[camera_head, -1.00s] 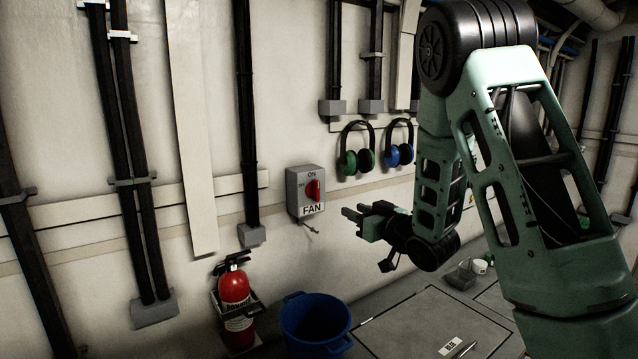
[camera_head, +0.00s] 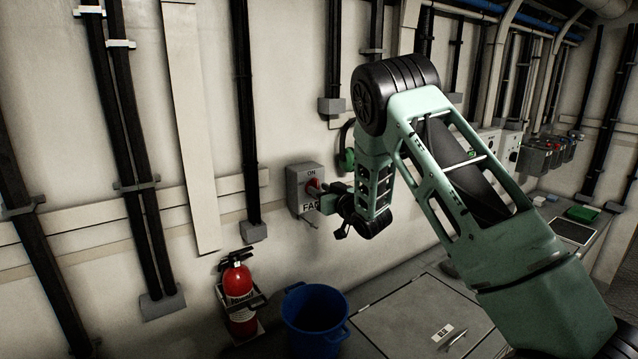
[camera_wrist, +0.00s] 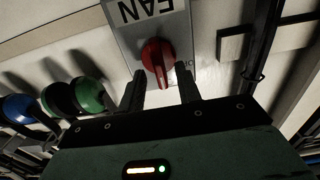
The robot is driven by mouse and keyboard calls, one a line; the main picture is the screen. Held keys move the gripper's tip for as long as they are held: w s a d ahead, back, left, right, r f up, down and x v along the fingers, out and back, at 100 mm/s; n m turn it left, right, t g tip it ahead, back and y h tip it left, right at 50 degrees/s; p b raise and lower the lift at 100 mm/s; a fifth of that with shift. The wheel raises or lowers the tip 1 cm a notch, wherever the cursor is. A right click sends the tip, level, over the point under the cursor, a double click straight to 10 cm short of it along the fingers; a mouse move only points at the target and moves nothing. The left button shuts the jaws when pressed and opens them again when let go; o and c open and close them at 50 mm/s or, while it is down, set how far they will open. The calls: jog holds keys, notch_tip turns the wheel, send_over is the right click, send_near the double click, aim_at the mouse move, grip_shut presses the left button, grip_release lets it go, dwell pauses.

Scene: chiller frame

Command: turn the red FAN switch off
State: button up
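The FAN switch box (camera_head: 302,188) is a grey box on the wall with ON and FAN lettering. Its red knob (camera_head: 313,187) shows at the box's front, partly covered by my gripper (camera_head: 326,190). In the wrist view the red knob (camera_wrist: 157,60) has its handle pointing toward my gripper, and the FAN lettering appears upside down on the box (camera_wrist: 145,22). My gripper (camera_wrist: 160,88) is open, with one finger on each side of the knob's handle end. I cannot tell whether either finger touches it.
A red fire extinguisher (camera_head: 238,290) and a blue bucket (camera_head: 315,318) stand below the box. Green ear defenders (camera_head: 347,160) hang to its right, and they show in the wrist view (camera_wrist: 88,95). A black vertical pipe (camera_head: 246,120) runs left of the box.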

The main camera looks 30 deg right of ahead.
jog(key=shift+w, duration=0.65)
grip_shut()
jog(key=shift+f, duration=0.15)
jog(key=n+b, duration=0.6)
jog(key=b, duration=0.3)
jog(key=n+b, duration=0.6)
jog(key=b, duration=0.4)
jog(key=a+f+n+b, duration=0.1)
jog(key=n+b, duration=0.4)
jog(key=b, duration=0.5)
jog(key=shift+n, duration=0.4)
jog(key=shift+r+b, duration=0.15)
jog(key=shift+b, duration=0.15)
